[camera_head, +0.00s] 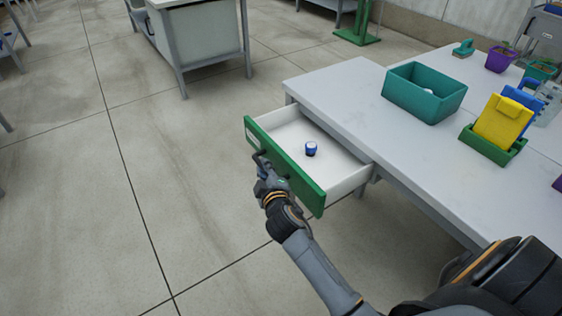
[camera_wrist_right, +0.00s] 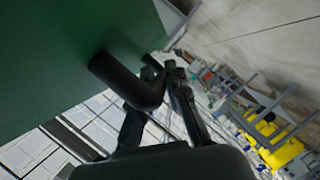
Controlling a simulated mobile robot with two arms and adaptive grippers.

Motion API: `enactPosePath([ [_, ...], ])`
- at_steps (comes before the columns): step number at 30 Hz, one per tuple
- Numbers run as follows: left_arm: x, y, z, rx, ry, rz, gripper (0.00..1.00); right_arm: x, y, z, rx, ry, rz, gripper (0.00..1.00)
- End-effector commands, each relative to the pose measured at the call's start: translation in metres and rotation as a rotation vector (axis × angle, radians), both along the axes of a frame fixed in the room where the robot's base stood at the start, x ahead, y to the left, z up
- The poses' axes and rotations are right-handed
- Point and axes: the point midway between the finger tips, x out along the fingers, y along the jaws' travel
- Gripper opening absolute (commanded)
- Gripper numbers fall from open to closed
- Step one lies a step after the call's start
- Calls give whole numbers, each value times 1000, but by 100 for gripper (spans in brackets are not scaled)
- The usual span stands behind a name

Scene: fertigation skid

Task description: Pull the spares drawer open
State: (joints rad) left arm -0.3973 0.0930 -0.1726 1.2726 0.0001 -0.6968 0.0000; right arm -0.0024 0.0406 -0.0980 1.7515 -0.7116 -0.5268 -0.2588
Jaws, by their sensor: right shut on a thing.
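The spares drawer (camera_head: 335,166) stands well out from the left end of the white table. It has a green front and white walls, and a small blue and white round item (camera_head: 311,149) lies inside. My right gripper (camera_head: 262,160) is at the left part of the drawer's front. In the right wrist view, the green front (camera_wrist_right: 70,50) fills the upper left, and my right gripper (camera_wrist_right: 160,95) is shut on the dark bar handle (camera_wrist_right: 125,78). Its fingertips partly overlap the handle. My left gripper is not in view.
The white table (camera_head: 350,88) holds a teal bin (camera_head: 425,92), a yellow item (camera_head: 502,122) in a green holder, and a purple pot (camera_head: 499,60). The floor (camera_head: 150,190) left of the drawer is clear. Another bench (camera_head: 205,40) stands farther back.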

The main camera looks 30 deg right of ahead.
Motion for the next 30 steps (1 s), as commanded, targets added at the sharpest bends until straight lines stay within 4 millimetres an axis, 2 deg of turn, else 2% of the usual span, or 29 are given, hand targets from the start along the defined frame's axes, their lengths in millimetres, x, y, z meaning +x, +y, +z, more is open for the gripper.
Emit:
enactPosePath([
  [3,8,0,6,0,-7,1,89,-2,23,-3,5,2,1,0],
  [9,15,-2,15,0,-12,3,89,-4,43,-2,3,2,0,0],
  [15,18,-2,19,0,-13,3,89,-4,51,-2,2,3,0,0],
  [25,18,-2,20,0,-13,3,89,-4,51,-1,1,3,1,0],
  [26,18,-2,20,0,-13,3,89,-4,51,-1,1,3,1,18],
  [27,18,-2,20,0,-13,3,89,-4,51,-1,1,3,1,27],
  [29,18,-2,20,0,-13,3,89,-4,51,-1,1,2,0,37],
  [30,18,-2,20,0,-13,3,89,-4,51,-1,1,2,1,37],
])
